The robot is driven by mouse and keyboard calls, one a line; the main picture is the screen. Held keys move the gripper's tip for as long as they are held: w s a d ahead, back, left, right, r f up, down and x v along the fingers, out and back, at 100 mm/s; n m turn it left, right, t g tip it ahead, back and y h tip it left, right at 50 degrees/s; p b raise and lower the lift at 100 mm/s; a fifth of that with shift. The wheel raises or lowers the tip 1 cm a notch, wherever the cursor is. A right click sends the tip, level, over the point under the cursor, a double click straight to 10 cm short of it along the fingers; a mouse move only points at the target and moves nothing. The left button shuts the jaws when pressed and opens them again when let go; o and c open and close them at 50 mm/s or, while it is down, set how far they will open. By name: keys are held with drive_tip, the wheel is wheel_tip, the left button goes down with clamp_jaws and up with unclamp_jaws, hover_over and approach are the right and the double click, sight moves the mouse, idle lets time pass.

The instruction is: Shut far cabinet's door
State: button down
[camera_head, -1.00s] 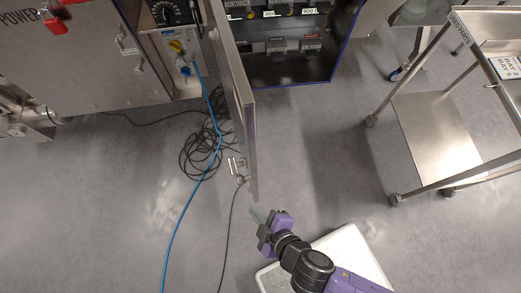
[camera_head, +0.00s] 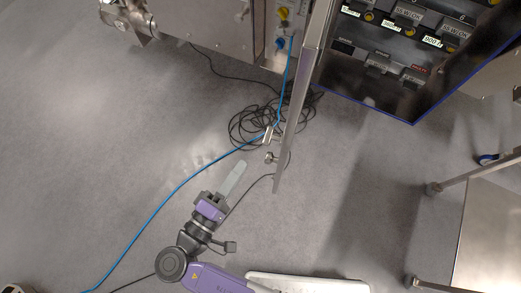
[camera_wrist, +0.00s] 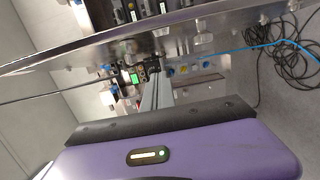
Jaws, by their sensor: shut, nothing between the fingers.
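The open cabinet door (camera_head: 301,105) shows nearly edge-on in the head view, swung out from the dark, blue-edged cabinet (camera_head: 385,85). Its handle (camera_head: 268,136) and a latch below it are on the left face. The hinge side is cut off at the top. My gripper (camera_head: 236,178) is shut and empty, left of the door's free end, on the handle side, with a visible gap to the door. In the wrist view the shut fingers (camera_wrist: 156,96) point toward the cabinets, and a long metal panel, seemingly the door (camera_wrist: 100,48), slants across above them.
A black cable coil (camera_head: 250,124) and a blue cable (camera_head: 180,187) lie on the floor near the door and gripper. A steel cart (camera_head: 490,235) stands at right. Another steel cabinet (camera_head: 215,25) is at upper left. Floor at left is mostly clear.

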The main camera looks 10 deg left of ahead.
hover_over(269, 155)
drive_tip(key=a, duration=0.3)
drive_tip(key=d+p, duration=0.1)
drive_tip(key=d, duration=0.2)
drive_tip(key=shift+d, duration=0.45)
drive_tip(key=shift+d, duration=0.1)
